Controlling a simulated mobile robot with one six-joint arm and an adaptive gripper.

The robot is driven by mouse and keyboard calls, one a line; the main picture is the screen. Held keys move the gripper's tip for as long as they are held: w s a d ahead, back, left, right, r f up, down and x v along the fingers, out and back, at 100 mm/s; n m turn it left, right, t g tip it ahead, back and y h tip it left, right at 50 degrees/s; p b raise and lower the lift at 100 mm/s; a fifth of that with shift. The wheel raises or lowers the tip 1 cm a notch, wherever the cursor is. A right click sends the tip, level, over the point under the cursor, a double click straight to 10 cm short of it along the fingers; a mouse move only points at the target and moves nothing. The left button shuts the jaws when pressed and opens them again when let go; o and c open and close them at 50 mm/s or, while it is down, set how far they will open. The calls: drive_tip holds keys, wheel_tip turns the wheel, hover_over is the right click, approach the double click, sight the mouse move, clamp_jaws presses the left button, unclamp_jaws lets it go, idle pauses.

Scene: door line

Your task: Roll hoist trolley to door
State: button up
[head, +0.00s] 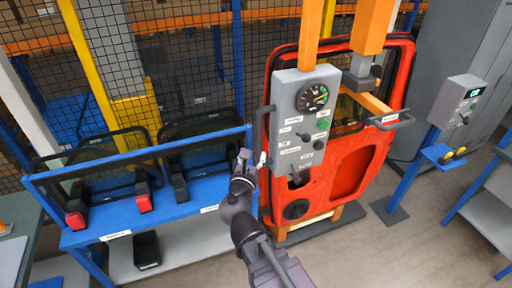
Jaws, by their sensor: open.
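The hoist trolley's grey control panel (303,122), with a round dial and several knobs, hangs from an orange post in front of the red door (360,170). A dark handle bar (266,132) runs down the panel's left side, and another handle (393,121) sticks out at the right. My gripper (255,162) is open beside the lower end of the left handle. I cannot tell whether it touches the handle. The red door stands upright behind the panel on a low wooden stand. The panel hides part of the door's window and left side.
A blue rack (150,205) with dark window panes (203,152) stands at the left, before a mesh fence. A blue post with a grey control box (460,105) stands at the right beside a grey cabinet (455,50). Bare floor shows at the lower right.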

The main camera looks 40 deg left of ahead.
drive_tip(key=shift+s+d, duration=0.25)
drive_tip(key=shift+s, duration=0.45)
drive_tip(key=w+d+f+m+g+h+b, duration=0.2)
drive_tip(key=w+d+f+m+h, duration=0.35)
drive_tip(key=d, duration=0.45)
drive_tip(key=w+d+f+m+g+h+b, duration=0.1)
drive_tip(key=w+d+f+m+g+h, duration=0.1)
drive_tip(key=w+d+f+m, duration=0.5)
drive_tip(key=w+d+f+m+g+h+b, duration=0.2)
drive_tip(key=w+d+f+m+h, duration=0.15)
drive_tip(key=d+m, duration=0.65)
drive_tip(key=s+d+f+m+g+y+b, duration=0.1)
drive_tip(key=d+f+m+g+b, duration=0.1)
drive_tip(key=d+m, duration=0.4)
drive_tip(key=s+d+f+m+g+y+b, duration=0.1)
drive_tip(key=d+f+m+g, duration=0.4)
drive_tip(key=d, duration=0.6)
drive_tip(key=s+d+f+m+g+y+b, duration=0.2)
drive_tip(key=s+d+f+m+g+b, duration=0.1)
drive_tip(key=d+f+m, duration=0.4)
drive_tip(key=shift+d+g, duration=0.3)
drive_tip(key=shift+d, duration=0.95)
drive_tip(key=shift+w, duration=0.1)
